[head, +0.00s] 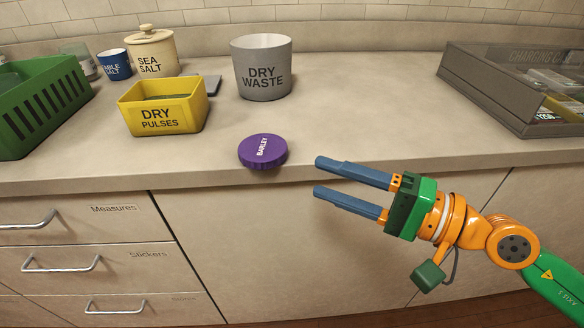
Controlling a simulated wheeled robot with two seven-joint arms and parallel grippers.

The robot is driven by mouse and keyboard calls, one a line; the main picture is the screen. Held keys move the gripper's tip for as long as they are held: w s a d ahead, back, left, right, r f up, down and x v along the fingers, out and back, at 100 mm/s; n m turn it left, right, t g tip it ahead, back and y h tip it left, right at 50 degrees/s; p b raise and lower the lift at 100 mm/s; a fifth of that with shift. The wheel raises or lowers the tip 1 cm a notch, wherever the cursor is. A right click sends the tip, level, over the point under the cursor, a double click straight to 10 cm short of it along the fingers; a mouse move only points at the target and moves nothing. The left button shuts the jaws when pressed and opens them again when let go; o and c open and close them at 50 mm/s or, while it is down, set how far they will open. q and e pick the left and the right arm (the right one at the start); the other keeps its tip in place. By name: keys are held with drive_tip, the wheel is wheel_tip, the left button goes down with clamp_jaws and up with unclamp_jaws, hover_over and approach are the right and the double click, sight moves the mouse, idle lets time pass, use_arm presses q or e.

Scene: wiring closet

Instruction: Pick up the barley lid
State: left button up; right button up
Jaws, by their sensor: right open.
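The barley lid (262,151) is a round purple disc with a ridged edge and a white BARLEY label on top. It lies flat on the counter close to the front edge, in the middle of the head view. My right gripper (318,176) comes in from the right, in front of the counter edge. Its two blue fingers are apart and point left toward the lid, with nothing between them. The fingertips are to the right of the lid and apart from it. My left gripper is not in the head view.
Behind the lid stand a grey DRY WASTE bin (263,80) and a yellow DRY PULSES box (195,118). A green slotted crate (45,110) is at the left, a SEA SALT canister (153,52) behind. A grey charging case (490,90) is at the right. The counter around the lid is clear.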

sight(270, 165)
drive_tip(key=p+x, duration=0.7)
drive_tip(key=shift+w+a+f+p, duration=0.1)
drive_tip(key=shift+a+p, duration=0.25)
drive_tip(key=shift+a, duration=0.1)
drive_tip(key=shift+a+f, duration=0.1)
drive_tip(key=shift+f, duration=0.1)
clamp_jaws()
